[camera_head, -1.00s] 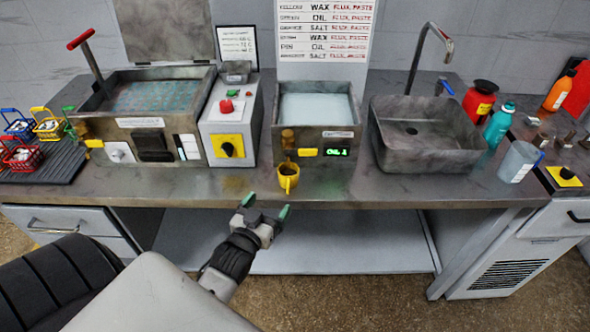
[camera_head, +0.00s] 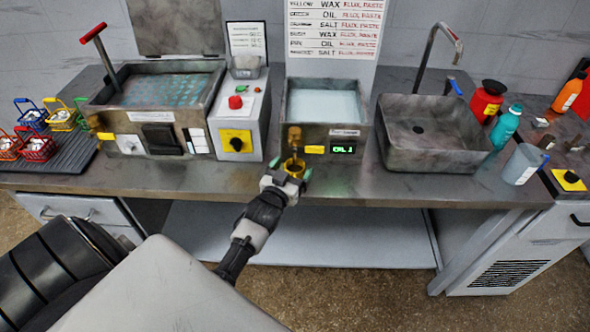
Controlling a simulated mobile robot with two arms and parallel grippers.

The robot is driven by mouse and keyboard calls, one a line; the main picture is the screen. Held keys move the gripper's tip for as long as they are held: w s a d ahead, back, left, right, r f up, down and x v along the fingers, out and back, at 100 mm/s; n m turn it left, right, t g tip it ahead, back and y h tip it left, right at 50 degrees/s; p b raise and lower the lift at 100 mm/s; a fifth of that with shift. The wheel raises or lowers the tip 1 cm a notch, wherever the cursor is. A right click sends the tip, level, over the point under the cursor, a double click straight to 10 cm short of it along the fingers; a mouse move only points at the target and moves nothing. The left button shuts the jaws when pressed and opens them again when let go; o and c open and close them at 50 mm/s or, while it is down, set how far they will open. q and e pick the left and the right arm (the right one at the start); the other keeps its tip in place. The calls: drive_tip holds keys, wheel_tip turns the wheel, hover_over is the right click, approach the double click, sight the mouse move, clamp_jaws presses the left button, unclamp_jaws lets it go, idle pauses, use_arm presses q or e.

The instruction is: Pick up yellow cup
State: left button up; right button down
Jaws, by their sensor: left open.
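The yellow cup (camera_head: 294,164) stands near the front edge of the counter, under the tap of the bath whose display appears to read OIL 1. Its rim and upper part show; its lower part is hidden behind my left gripper. My left gripper (camera_head: 290,168) is open, with one green-tipped finger on each side of the cup. I cannot tell whether the fingers touch it. My right gripper is not in view.
The oil bath (camera_head: 318,133) stands right behind the cup. A control box with a red button (camera_head: 235,102) is to the left, a metal sink (camera_head: 408,158) to the right. Small wire baskets sit on a dark tray (camera_head: 75,157) at far left. The front counter strip is mostly clear.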

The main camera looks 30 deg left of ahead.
use_arm(q)
drive_tip(key=shift+c, duration=0.5)
drive_tip(key=c, duration=1.1)
drive_tip(key=shift+o, duration=0.2)
drive_tip(key=shift+r+b, duration=0.2)
drive_tip(key=shift+b, duration=0.15)
drive_tip(key=s+d+b, duration=0.2)
drive_tip(key=s+d, duration=0.1)
drive_tip(key=s, duration=1.4)
drive_tip(key=shift+s+r+b, duration=0.15)
drive_tip(key=shift+s+b, duration=0.15)
drive_tip(key=shift+s, duration=0.1)
